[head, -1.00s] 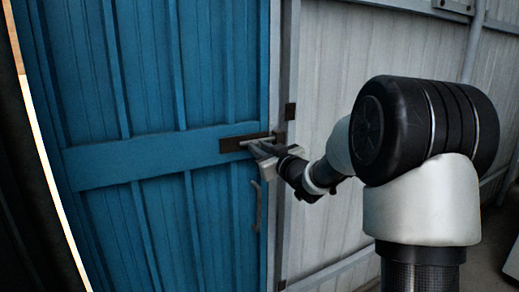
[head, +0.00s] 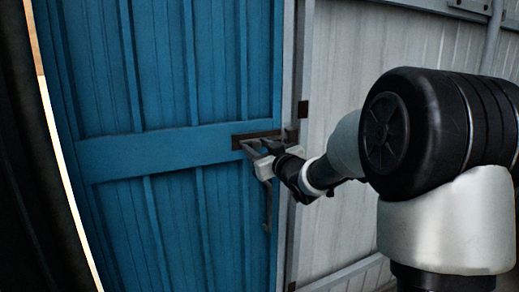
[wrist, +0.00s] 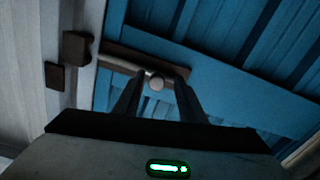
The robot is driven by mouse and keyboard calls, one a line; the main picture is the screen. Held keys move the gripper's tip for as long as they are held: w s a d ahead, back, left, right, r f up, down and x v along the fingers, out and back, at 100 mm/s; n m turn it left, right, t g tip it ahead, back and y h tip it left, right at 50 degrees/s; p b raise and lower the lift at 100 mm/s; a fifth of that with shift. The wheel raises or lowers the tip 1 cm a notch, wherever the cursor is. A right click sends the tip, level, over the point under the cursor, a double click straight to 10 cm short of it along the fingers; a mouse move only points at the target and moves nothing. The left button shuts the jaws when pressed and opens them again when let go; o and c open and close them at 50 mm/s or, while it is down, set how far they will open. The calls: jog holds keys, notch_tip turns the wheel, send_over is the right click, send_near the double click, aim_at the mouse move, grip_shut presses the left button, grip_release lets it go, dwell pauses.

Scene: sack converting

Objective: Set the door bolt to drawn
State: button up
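The door bolt is a metal rod on a dark brown plate (head: 238,141) across the blue door (head: 160,153), near its right edge. In the wrist view the rod (wrist: 118,67) runs along the plate, with a round pale knob (wrist: 156,83) sticking out toward me. My gripper (head: 258,152) is at the bolt. In the wrist view its two dark fingers (wrist: 158,84) stand open on either side of the knob, with small gaps visible. The dark keeper block (wrist: 77,47) is on the frame side. I cannot tell whether the rod's end is in it.
A vertical handle (head: 268,206) hangs on the door below the bolt. A grey post (head: 292,215) and a pale corrugated wall (head: 350,225) stand to the right. A dark edge with a bright strip (head: 62,175) is at the far left.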

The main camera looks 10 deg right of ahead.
jog(key=v, duration=1.7)
jog(key=shift+s, duration=0.2)
